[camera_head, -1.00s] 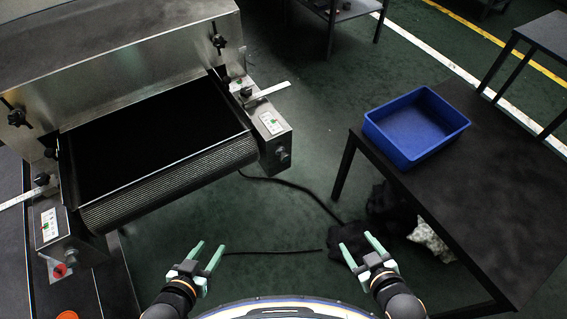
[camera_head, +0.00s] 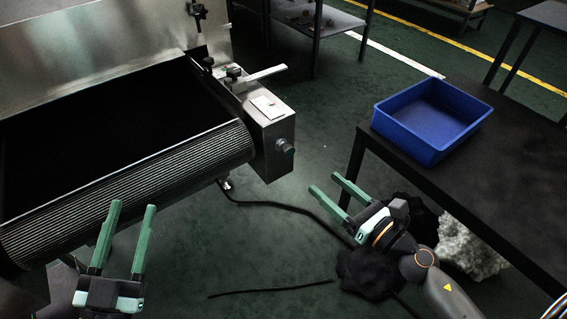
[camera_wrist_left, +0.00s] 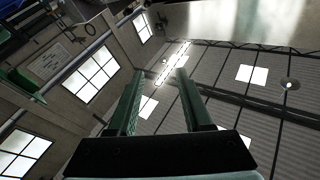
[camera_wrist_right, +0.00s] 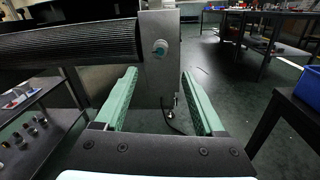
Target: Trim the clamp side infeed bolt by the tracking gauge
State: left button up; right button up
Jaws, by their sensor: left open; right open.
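The dryer's belt (camera_head: 130,190) ends in a roller with a metal end block on its right (camera_head: 272,135). A round bolt or knob (camera_head: 285,146) sticks out of this block; it also shows in the right wrist view (camera_wrist_right: 160,47). A white label (camera_head: 267,106) and a pale flat strip (camera_head: 262,74), perhaps a gauge, are on top of the block. My right gripper (camera_head: 329,187) is open and empty, right of and below the block. My left gripper (camera_head: 132,210) is open and empty in front of the roller. The opposite end block is out of view.
A blue bin (camera_head: 432,120) stands on a dark table (camera_head: 500,165) at the right. Black cloth-like heaps and a pale speckled bundle (camera_head: 468,250) lie below it. A dark cable (camera_head: 290,208) runs over the floor.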

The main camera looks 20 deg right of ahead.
jog(key=p, duration=0.2)
send_near(290, 153)
jog(key=w, duration=0.2)
jog(key=x, duration=0.3)
jog(key=p+x, duration=0.1)
jog(key=x, duration=0.2)
jog(key=shift+s+a, duration=0.15)
jog(key=shift+a, duration=0.25)
pick_arm(q)
notch_tip(290, 153, down, 16)
jog(key=s+n+g+y, duration=0.1)
jog(key=n+g+y, duration=0.2)
jog(key=g, duration=0.3)
jog(key=shift+s+a+g+y, duration=0.2)
jog(key=shift+a+g+y, duration=0.1)
jog(key=shift+a+g, duration=0.1)
pick_arm(e)
jog(key=shift+w+a, duration=0.25)
jog(key=shift+w, duration=0.35)
grip_shut()
